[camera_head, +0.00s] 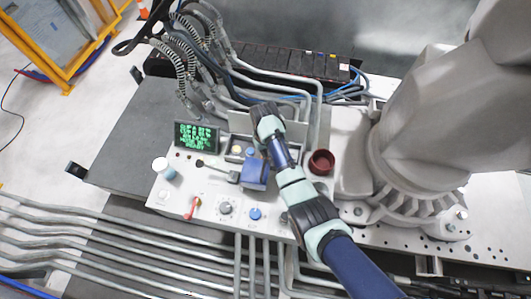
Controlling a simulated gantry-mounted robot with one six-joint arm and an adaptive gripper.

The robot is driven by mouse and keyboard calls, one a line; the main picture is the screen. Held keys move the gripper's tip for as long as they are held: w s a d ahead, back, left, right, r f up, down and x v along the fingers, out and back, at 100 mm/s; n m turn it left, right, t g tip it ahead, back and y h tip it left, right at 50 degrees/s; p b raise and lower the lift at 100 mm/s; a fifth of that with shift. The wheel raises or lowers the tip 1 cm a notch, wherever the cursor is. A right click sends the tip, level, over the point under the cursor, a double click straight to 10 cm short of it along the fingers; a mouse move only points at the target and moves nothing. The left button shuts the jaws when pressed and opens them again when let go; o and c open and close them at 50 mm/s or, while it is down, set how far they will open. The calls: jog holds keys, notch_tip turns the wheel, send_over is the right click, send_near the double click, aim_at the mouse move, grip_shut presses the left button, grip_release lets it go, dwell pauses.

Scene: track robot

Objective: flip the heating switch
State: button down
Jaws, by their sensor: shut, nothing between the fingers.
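A light grey control panel (180,213) carries several controls, and I cannot read which one is the heating switch. A small red-handled lever (192,208) stands tilted near its front left. A dark lever-like piece (215,169) lies across the middle. A round grey knob (226,207) and a blue knob (255,213) are along the front. My arm reaches over the panel from the lower right. My gripper (263,108) is the dark end past the pale green wrist, above the panel's back part. It is shut and empty, its fingertips not clearly seen, apart from the front controls.
A blue box (256,173) and a red cup-shaped part (321,162) stand on the panel beside my arm. A green-text screen (197,137) is at its back left, a white-and-blue knob (162,168) at its left. Hoses (195,60) and metal pipes (100,245) surround it.

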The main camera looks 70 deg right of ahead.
jog(key=shift+f+b, duration=0.35)
jog(key=shift+f, duration=0.3)
notch_tip(320, 180, up, 7)
jog(key=p, duration=0.7)
jog(key=shift+r+p, duration=0.15)
jog(key=shift+p, duration=0.2)
dwell(0.4)
